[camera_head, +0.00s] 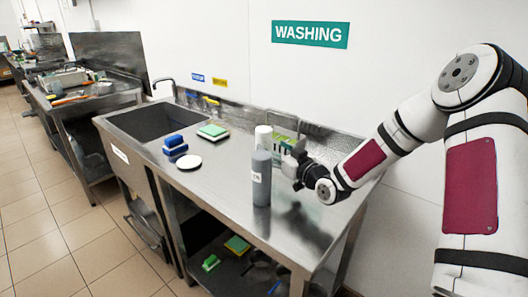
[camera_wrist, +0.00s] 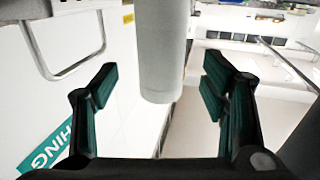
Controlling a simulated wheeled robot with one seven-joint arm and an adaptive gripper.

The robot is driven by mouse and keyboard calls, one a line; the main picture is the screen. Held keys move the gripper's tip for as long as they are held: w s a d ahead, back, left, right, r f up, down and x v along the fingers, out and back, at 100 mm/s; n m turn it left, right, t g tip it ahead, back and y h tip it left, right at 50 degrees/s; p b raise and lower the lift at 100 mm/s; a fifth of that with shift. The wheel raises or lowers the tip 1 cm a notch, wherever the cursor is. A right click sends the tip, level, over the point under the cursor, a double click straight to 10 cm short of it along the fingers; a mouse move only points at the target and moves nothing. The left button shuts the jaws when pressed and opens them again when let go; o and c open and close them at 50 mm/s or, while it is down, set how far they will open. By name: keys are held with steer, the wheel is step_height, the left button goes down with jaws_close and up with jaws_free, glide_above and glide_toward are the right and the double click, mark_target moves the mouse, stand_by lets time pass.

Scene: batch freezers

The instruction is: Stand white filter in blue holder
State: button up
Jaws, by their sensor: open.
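A flat white disc (camera_head: 188,162), which looks like the white filter, lies on the steel counter. A blue holder (camera_head: 174,144) stands just behind and left of it, apart from the disc. My gripper (camera_head: 289,165) is at the right part of the counter, well to the right of both. In the wrist view my gripper (camera_wrist: 160,84) is open, with a pale grey cylinder (camera_wrist: 162,45) showing between and beyond the fingers. I cannot tell whether that is the grey bottle or the white one. The filter and holder cannot be made out in the wrist view.
A grey bottle (camera_head: 261,178) stands close left of my gripper, with a white bottle (camera_head: 263,138) behind it. A sink (camera_head: 155,120) is at the left. The counter between disc and grey bottle is clear.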

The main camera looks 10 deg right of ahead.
mark_target(269, 145)
steer(key=shift+x, duration=2.85)
steer(key=c, duration=1.5)
jaws_close()
steer(key=shift+r, duration=0.15)
